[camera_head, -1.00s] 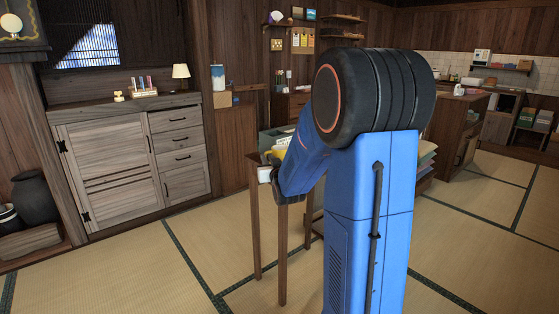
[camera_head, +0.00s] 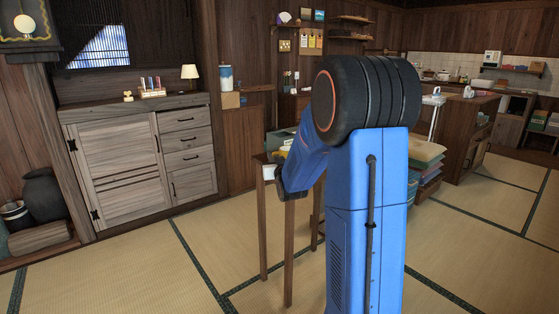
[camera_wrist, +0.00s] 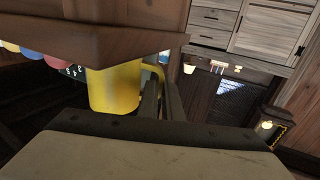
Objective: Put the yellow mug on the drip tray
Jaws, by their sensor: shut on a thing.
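The yellow mug (camera_wrist: 112,90) shows in the wrist view, partly covered by a brown wooden slab. My gripper (camera_wrist: 160,95) is shut on the mug, its two dark fingers close together at the mug's handle side. In the head view my gripper (camera_head: 279,176) is beside the corner of a small wooden table, partly hidden by my arm. The mug cannot be clearly made out in the head view. I cannot make out the drip tray in either view.
The slim-legged wooden table (camera_head: 288,250) stands left of my arm. A wooden cabinet (camera_head: 120,170) stands at the left wall. Stacked coloured trays (camera_head: 425,165) stand right of my arm. Tatami floor (camera_head: 150,270) is clear in front.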

